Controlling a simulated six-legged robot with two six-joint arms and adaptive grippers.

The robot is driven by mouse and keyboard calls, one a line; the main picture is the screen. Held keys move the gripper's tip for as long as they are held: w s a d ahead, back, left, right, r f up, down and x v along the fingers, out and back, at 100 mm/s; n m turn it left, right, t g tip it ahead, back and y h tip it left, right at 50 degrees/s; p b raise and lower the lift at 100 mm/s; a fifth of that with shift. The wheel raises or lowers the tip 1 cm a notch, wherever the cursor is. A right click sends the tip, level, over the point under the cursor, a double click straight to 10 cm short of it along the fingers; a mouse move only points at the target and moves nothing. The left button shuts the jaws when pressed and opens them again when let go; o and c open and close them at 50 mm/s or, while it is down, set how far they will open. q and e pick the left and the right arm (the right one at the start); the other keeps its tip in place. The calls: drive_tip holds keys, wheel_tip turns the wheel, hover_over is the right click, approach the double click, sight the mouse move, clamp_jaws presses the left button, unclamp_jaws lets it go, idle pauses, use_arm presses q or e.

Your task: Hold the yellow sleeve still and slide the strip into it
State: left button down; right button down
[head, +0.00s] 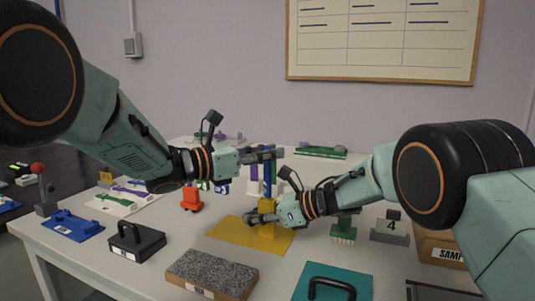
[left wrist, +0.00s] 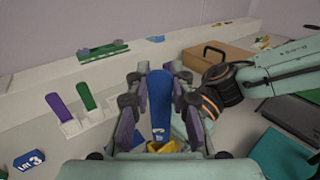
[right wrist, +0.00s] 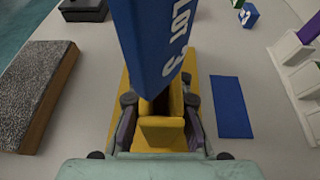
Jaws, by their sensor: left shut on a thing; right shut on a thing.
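The blue strip (head: 267,182), marked "LOT 3", hangs nearly upright in my left gripper (head: 268,155), which is shut on it; it also shows in the left wrist view (left wrist: 158,98). The yellow sleeve (head: 267,204) stands on a yellow base plate (head: 232,231) on the table. My right gripper (head: 262,217) is shut on the sleeve. In the right wrist view the strip (right wrist: 155,40) looks tilted, its lower end close over the dark mouth of the sleeve (right wrist: 162,133). I cannot tell whether the tip is inside the mouth.
A white rack with a purple strip (left wrist: 60,107) and a green strip (left wrist: 86,96) stands behind. A grey textured block (head: 212,273), a black handled block (head: 136,241) and a teal handled plate (head: 331,283) lie in front. A red-orange object (head: 191,200) stands left of the sleeve.

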use_arm(q)
drive_tip(key=shift+f, duration=0.25)
drive_tip(key=c, duration=1.2)
unclamp_jaws()
